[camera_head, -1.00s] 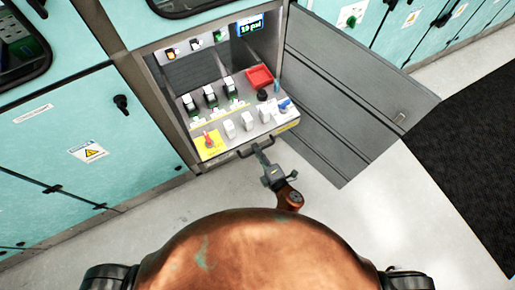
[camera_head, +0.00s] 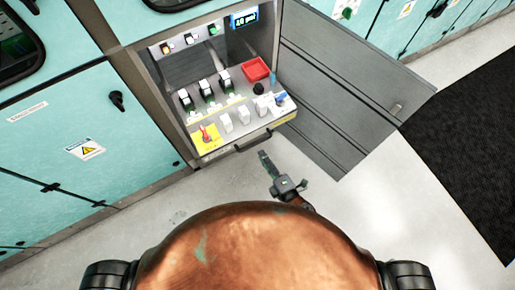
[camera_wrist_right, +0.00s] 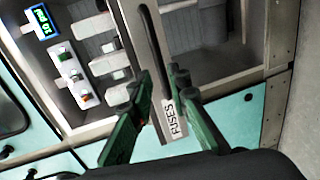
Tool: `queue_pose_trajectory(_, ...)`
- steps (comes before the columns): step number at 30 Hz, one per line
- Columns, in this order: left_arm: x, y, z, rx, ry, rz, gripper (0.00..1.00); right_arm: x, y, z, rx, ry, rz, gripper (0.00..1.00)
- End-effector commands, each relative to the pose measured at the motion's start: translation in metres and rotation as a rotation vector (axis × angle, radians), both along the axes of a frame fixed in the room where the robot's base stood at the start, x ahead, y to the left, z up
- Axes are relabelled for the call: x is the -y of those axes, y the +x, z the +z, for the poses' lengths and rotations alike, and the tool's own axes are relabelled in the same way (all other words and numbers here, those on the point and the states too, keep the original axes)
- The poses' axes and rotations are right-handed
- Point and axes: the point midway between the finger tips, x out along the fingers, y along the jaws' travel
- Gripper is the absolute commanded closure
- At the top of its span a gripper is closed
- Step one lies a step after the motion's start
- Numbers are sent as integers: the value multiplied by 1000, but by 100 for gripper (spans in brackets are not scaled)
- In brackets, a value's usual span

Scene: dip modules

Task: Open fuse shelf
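The fuse shelf (camera_head: 213,153) sits low in an open grey cabinet, with white and black fuse blocks and switches on top. Its dark bar handle (camera_head: 254,141) runs along the front edge. How far out the shelf stands is hard to tell. In the right wrist view, a FUSES label (camera_wrist_right: 173,118) shows on a long grey strip between my fingers. My right gripper (camera_head: 264,156) is just in front of the handle, apart from it in the head view. Its green fingers (camera_wrist_right: 160,76) are spread with nothing held between them. My left gripper is out of view.
The grey cabinet door (camera_head: 345,85) hangs open on the right. A red tray (camera_head: 256,69) and a lit display (camera_head: 244,18) are in the cabinet. Teal cabinets (camera_head: 65,125) stand on the left. A black mat (camera_head: 465,130) lies at right; the floor in front is clear.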

Motion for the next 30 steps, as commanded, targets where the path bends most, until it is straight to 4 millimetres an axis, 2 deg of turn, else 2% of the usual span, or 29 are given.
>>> queue_pose_trajectory(3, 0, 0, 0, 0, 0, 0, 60, 10, -18, 4, -1, 0, 0, 83)
queue_pose_trajectory(9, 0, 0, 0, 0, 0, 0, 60, 19, -33, 7, 1, -2, 0, 83)
queue_pose_trajectory(27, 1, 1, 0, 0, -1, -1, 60, 20, -35, 8, 1, 0, 0, 83)
queue_pose_trajectory(30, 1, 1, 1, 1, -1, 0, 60, 22, -34, 3, -13, 3, -6, 83)
